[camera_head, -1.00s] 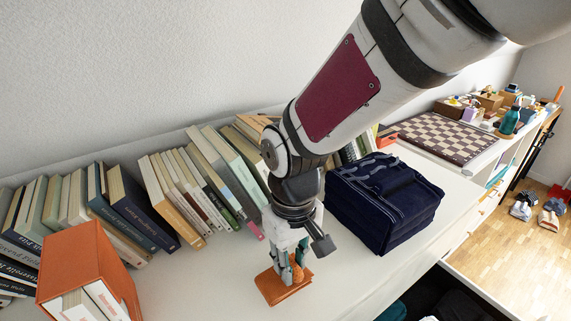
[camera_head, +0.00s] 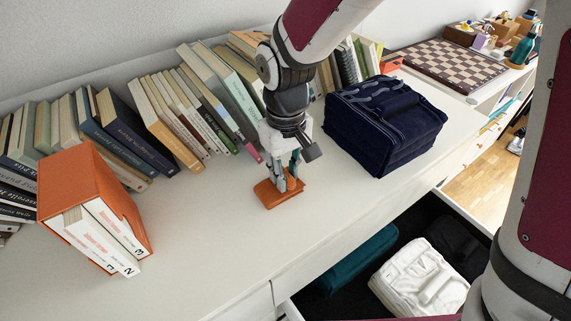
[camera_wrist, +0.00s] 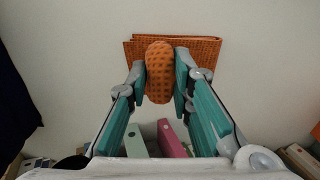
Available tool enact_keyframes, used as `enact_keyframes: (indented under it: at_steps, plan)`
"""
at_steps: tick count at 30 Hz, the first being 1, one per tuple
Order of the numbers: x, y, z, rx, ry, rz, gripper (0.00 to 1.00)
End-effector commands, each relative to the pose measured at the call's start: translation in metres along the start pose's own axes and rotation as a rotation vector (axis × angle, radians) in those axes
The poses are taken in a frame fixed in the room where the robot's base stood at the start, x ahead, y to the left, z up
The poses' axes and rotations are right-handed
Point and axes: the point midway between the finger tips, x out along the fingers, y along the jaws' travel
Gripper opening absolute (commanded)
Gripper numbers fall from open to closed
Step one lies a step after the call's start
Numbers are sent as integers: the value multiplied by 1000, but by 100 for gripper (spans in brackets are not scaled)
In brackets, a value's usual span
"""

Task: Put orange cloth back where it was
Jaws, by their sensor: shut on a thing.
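The orange cloth (camera_head: 268,196) is a folded, textured orange piece on the white dresser top, in the middle of the head view. My gripper (camera_head: 288,182) points down at it from above. In the wrist view, my gripper (camera_wrist: 160,72) is shut on a bunched, rounded part of the orange cloth (camera_wrist: 218,48), between its two teal fingers. The flat folded part spreads out beyond the fingertips. The cloth seems at or very near the dresser surface; I cannot tell whether it touches.
A dark blue fabric box (camera_head: 385,130) stands right of my gripper. A row of books (camera_head: 150,125) lines the wall behind, and an orange slipcase (camera_head: 85,190) stands at left.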

Motion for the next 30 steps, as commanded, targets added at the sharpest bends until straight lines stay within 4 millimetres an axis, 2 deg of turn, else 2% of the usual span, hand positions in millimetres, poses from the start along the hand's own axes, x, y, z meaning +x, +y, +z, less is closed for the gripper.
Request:
enact_keyframes:
  at_steps: [2, 3, 5, 6, 15, 19, 23, 30]
  plan:
    - [3, 0, 0, 0, -1, 0, 0]
    - [3, 0, 0, 0, 0, 0, 25]
    - [3, 0, 0, 0, 0, 0, 39]
    - [3, 0, 0, 0, 0, 0, 41]
    - [2, 0, 0, 0, -1, 0, 41]
    - [-7, 0, 0, 0, 1, 0, 41]
    - [-28, 0, 0, 1, 4, 1, 41]
    - [-79, 0, 0, 0, 4, 0, 41]
